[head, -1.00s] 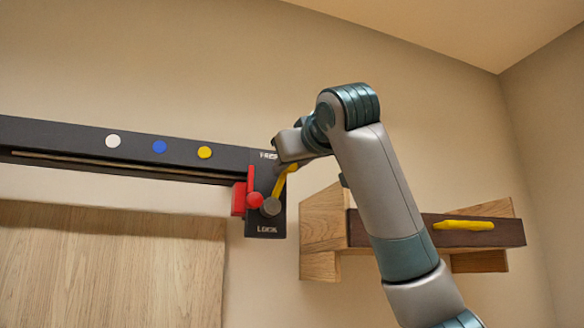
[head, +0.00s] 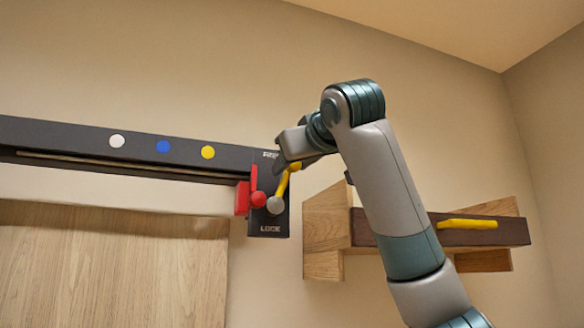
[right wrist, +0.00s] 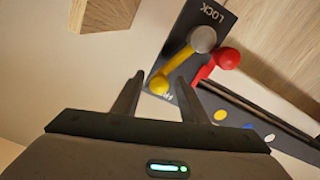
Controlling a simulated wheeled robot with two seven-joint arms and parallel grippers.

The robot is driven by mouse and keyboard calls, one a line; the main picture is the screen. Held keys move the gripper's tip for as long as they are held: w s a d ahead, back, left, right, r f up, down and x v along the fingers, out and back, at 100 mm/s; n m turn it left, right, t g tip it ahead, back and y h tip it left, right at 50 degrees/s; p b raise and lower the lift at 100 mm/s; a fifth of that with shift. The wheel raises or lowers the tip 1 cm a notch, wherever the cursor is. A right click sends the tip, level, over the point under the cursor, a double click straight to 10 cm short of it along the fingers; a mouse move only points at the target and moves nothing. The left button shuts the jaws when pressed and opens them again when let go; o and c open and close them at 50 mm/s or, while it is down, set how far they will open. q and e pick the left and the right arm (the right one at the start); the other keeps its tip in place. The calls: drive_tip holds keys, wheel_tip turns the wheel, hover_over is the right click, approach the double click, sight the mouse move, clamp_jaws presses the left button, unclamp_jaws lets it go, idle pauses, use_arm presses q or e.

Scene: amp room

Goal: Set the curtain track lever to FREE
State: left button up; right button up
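The track lever is a yellow bar with a grey round pivot (head: 275,205) on the black lever plate (head: 268,221). The plate reads LOCK at the bottom; the partly covered top label looks like FREE. The lever (head: 284,184) points up and slightly right, toward the top label. In the right wrist view its yellow knob (right wrist: 159,85) appears between the fingertips of my right gripper (right wrist: 158,82). The fingers are apart, with gaps on both sides of the knob; the depth is unclear. My right gripper also shows at the plate's top in the head view (head: 283,158). My left gripper is not in view.
A red lever and block (head: 243,198) sit just left of the pivot. The dark curtain track (head: 60,139) with white, blue and yellow dots runs left above a wooden panel (head: 110,270). A wooden wall bracket (head: 325,240) with a yellow handle (head: 466,223) stands to the right.

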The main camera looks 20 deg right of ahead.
drive_tip(key=s+b, duration=0.7)
drive_tip(key=s, duration=0.9)
drive_tip(key=shift+s+d, duration=0.3)
drive_tip(key=shift+f, duration=0.1)
